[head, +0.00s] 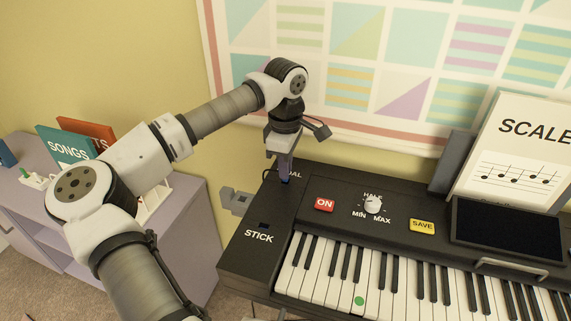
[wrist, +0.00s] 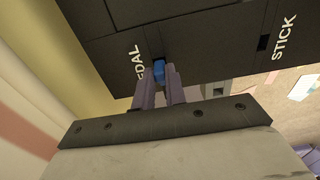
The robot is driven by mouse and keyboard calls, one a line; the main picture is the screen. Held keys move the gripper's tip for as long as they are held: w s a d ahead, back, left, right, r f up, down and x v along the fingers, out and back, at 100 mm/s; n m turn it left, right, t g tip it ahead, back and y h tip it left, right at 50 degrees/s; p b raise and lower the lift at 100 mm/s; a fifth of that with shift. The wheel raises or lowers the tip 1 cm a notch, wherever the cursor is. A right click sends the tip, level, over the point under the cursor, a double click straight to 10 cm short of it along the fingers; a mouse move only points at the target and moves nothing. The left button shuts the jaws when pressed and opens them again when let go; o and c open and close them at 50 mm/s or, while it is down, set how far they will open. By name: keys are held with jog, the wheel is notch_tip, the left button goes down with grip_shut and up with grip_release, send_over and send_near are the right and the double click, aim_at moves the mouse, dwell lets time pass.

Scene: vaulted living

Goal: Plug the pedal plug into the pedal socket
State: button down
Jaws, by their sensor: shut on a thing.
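My gripper (head: 285,172) points down over the back left corner of the black keyboard (head: 262,286). In the wrist view its two purple-grey fingers (wrist: 167,78) are shut on a small blue plug (wrist: 159,70). The plug is at the keyboard's top face, right beside the partly covered PEDAL label (wrist: 139,62). The pedal socket itself is hidden under the plug and fingers, so I cannot tell how far in the plug sits. A thin dark cable shows beside the fingers in the head view.
The STICK slot (head: 264,226) lies nearer the front on the same panel. A red ON button (head: 324,205), a knob (head: 373,204) and a yellow SAVE button (head: 422,227) are to the right. A purple shelf (head: 196,240) stands left; the wall is close behind.

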jog(key=shift+f, duration=0.2)
jog(key=c, duration=1.4)
grip_release()
jog(key=shift+o, duration=0.2)
notch_tip(320, 180, up, 14)
jog(key=shift+f, duration=0.1)
